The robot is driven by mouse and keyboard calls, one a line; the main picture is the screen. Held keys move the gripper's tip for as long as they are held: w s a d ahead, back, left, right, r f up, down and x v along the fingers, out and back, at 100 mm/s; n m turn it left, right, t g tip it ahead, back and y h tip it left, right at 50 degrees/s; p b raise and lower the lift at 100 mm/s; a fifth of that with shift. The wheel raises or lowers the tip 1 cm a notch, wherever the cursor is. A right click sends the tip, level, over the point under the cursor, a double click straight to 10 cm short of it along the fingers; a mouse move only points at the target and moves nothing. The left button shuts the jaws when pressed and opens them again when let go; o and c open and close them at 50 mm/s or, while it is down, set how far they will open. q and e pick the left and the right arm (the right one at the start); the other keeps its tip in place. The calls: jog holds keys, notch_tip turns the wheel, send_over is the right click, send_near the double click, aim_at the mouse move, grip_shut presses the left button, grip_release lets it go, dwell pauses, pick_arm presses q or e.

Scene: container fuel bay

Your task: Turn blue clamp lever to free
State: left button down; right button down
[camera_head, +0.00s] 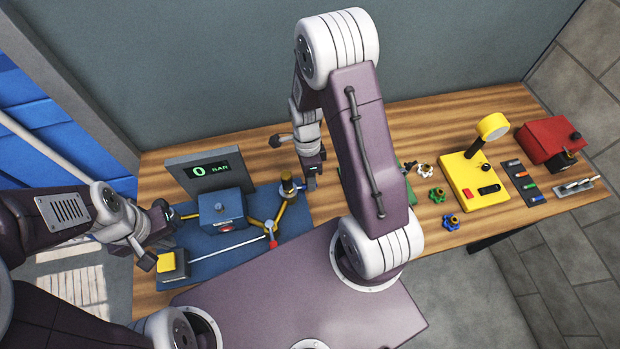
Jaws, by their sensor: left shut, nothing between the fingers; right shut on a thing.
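A blue box (222,208) stands on a blue base plate (215,265) at the left of the bench. Yellow pipes (262,222) run beside it to an upright brass-coloured post (287,185). A thin rod with a red end (270,227) lies across the plate. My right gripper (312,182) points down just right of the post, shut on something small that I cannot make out. I cannot clearly pick out the blue clamp lever or tell its position. My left gripper (164,238) is shut and empty at the plate's left side, near a yellow-topped block (167,262).
A display (205,170) reading 0 BAR stands behind the blue box. To the right are small knobs (437,194), a yellow device (475,180), a dark tray (525,182) and a red box (548,140). My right upper arm hides the bench's middle.

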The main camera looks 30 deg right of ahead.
jog(key=shift+w+r, duration=0.1)
jog(key=shift+w, duration=0.1)
dwell(0.8)
jog(key=w+n, duration=0.1)
jog(key=n, duration=0.2)
jog(key=w+n+h, duration=0.1)
jog(key=w+n, duration=0.1)
jog(key=n, duration=0.1)
jog(key=w+a+n, duration=0.1)
jog(key=n, duration=0.1)
jog(key=shift+w+n+h+p, duration=0.3)
jog(key=shift+w+n, duration=0.05)
jog(key=shift+n, duration=0.05)
jog(key=shift+w+a+n+t, duration=0.2)
jog(key=shift+w+a+n, duration=0.15)
jog(key=shift+n, duration=0.45)
jog(key=shift+w+a+n+t, duration=0.2)
jog(key=shift+w+a+n, duration=0.15)
jog(key=shift+n, duration=0.45)
jog(key=c, duration=1.4)
grip_release()
jog(key=shift+o, duration=0.2)
